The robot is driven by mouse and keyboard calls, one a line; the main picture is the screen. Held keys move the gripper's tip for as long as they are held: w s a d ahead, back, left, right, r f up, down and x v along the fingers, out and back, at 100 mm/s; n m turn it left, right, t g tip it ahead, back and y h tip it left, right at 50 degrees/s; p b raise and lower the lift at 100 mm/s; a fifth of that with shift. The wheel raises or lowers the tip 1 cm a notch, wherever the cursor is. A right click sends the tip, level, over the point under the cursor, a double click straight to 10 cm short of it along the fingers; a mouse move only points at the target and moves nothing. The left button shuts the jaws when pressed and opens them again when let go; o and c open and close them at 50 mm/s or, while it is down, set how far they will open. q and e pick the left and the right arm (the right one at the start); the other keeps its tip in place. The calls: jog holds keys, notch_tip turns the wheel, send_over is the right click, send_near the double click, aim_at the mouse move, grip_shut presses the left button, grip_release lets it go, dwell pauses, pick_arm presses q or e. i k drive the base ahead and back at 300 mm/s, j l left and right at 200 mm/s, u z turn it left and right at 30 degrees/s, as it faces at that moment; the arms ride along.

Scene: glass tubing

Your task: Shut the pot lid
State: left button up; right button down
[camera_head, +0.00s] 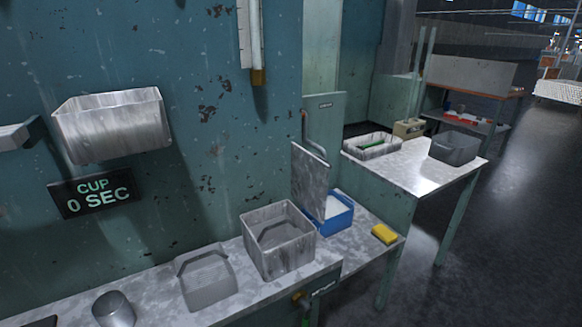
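A square open metal pot (278,258) stands on the counter, and I see down into its inside. An upright grey metal plate (309,184), which looks like a lid, stands at the pot's right rear, raised and not covering it. I cannot tell whether the plate is hinged to the pot or to something behind it. Neither of my grippers is in view.
The counter (150,290) also holds a metal cup (114,309), a grey tray (207,279), a blue bin (338,222) and a yellow sponge (384,234). A metal box (112,125) and a sign (95,193) are on the wall. A side table (405,168) stands right.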

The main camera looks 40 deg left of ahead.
aim_at(310, 172)
jog(key=i+l+u, duration=0.1)
jog(key=i+u, duration=0.15)
jog(key=u, duration=0.25)
jog(key=i+l+u, duration=0.25)
jog(key=u, duration=0.25)
jog(key=i+l+u, duration=0.15)
jog(key=l+u, duration=0.15)
jog(key=u, duration=0.15)
jog(key=i+l+u, duration=0.15)
jog(key=l+u, duration=0.2)
jog(key=u, duration=0.15)
jog(key=l+u, duration=0.5)
jog(key=k+l+u, duration=0.3)
jog(key=i+l, duration=0.05)
jog(key=i, duration=0.05)
